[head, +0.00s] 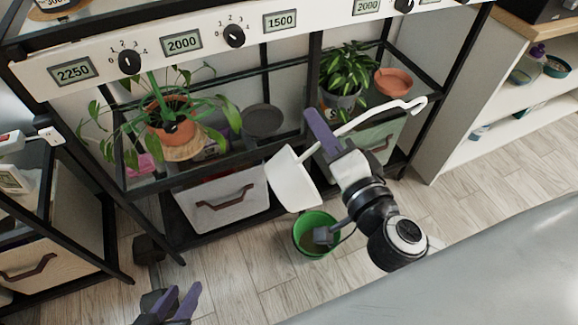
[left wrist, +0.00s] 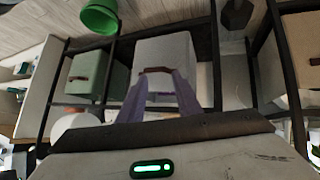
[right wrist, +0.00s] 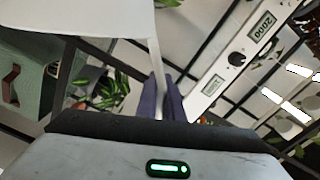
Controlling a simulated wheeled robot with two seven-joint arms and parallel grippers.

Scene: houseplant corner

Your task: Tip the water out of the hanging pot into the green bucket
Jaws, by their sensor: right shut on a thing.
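The white hanging pot (head: 292,182) hangs at a steep tilt in the head view, with its long hanger ending in a white hook at the upper right. My right gripper (head: 322,135) is shut on the pot's hanger. The pot also fills the upper left of the right wrist view (right wrist: 75,18). The green bucket (head: 301,235) stands on the floor below and slightly right of the pot, partly covered by my right arm. It shows in the left wrist view (left wrist: 101,17). I cannot make out water in the pot. My left gripper (head: 181,299) is open and empty, low at the left.
A black-framed plant rack stands behind the pot, with a trailing plant (head: 166,115), a bushy plant (head: 345,80) and a dark saucer (head: 262,121). A grey drawer box (head: 226,203) and a green one (head: 378,140) sit below. Wooden floor around the bucket is clear.

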